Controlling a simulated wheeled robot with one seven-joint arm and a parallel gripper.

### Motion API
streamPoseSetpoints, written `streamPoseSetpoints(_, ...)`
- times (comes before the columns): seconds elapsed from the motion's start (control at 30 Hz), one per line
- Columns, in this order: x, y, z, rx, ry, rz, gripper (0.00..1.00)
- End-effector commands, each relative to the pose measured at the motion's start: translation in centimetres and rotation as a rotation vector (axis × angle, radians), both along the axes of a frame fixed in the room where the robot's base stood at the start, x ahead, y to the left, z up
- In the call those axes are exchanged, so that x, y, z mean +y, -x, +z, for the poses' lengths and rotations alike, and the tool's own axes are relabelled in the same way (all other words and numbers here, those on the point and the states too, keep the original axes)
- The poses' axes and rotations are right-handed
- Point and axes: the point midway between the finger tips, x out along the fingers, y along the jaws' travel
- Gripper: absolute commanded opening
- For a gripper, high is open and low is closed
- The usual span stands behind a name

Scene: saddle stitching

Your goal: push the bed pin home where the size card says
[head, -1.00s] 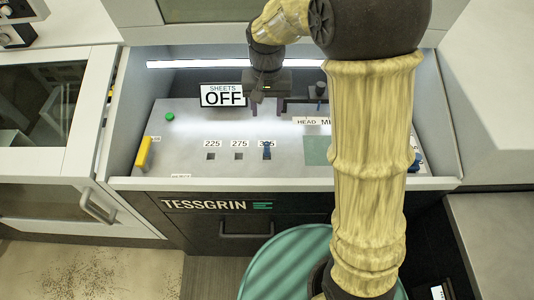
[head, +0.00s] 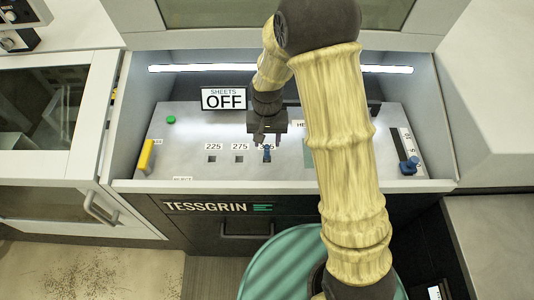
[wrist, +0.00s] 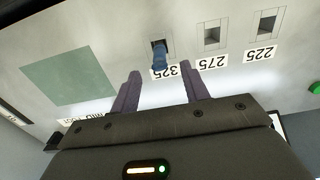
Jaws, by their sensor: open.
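The bed pin (head: 267,156) is a small blue peg at the hole labelled 325; it also shows in the wrist view (wrist: 160,56), sticking up out of that hole. How deep it sits I cannot tell. The 275 hole (wrist: 212,37) and the 225 hole (wrist: 265,24) are empty. My gripper (head: 268,143) is open above the panel at the pin. In the wrist view its two dark fingers (wrist: 161,76) are apart, with the pin just beyond the tips and between their lines. I cannot make out a size card.
A sign reading SHEETS OFF (head: 224,99) stands behind. A green button (head: 171,119) and a yellow lever (head: 146,155) are at left. A blue slider (head: 409,165) sits by a scale at right. Raised walls enclose the panel; my arm hides part of it.

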Motion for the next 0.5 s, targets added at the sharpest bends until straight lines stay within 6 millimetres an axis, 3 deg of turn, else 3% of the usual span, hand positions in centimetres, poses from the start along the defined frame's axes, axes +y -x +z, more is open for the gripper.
streamPoseSetpoints(0.5,0.00,0.14,-1.13,0.001,0.000,0.000,0.45)
